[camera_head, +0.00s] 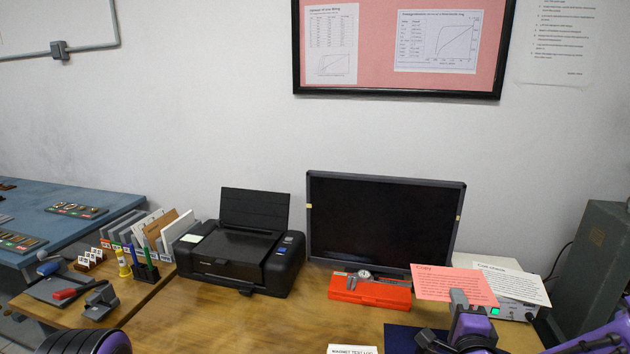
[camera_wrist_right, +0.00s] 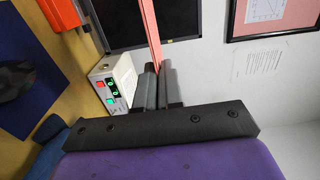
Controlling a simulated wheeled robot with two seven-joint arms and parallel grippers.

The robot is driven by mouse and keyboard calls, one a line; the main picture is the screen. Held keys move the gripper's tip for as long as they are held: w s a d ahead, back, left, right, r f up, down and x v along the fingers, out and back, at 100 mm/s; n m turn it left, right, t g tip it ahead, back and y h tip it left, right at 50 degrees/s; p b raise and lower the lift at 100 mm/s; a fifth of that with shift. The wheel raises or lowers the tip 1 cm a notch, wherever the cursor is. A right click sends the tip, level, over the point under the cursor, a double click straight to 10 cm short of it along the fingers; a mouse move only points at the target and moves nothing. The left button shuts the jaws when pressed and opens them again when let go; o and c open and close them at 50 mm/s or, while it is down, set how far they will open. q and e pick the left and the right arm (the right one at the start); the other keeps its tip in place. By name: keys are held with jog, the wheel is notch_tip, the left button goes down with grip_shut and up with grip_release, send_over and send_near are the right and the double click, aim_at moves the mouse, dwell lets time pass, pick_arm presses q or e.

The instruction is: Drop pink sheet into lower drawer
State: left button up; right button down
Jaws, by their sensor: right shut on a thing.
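The pink sheet (camera_head: 440,284), with print that seems to read "Copy", is held up over the right part of the desk. My right gripper (camera_head: 458,297) is shut on its lower edge. In the right wrist view the sheet (camera_wrist_right: 151,35) shows nearly edge-on as a thin pink strip between the two grey fingers (camera_wrist_right: 160,88). A purple part of my left arm shows at the bottom left, but its gripper is out of view. No lower drawer can be made out in either view.
A control box (camera_head: 510,309) with a green light and a white paper (camera_head: 515,284) are behind the sheet. A monitor (camera_head: 385,222), red case (camera_head: 369,291) and printer (camera_head: 242,253) stand further left. A grey-green cabinet (camera_head: 592,265) is at the right edge.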

jog(key=s+a+f+n+y, duration=0.1)
jog(key=a+y, duration=0.1)
jog(key=a, duration=0.4)
jog(key=s+a+f+n+y, duration=0.1)
jog(key=a+f+n+y, duration=0.1)
jog(key=a, duration=0.5)
jog(key=shift+s+a+f+t+y, duration=0.15)
jog(key=shift+s+f+t+y, duration=0.15)
jog(key=shift+s, duration=0.1)
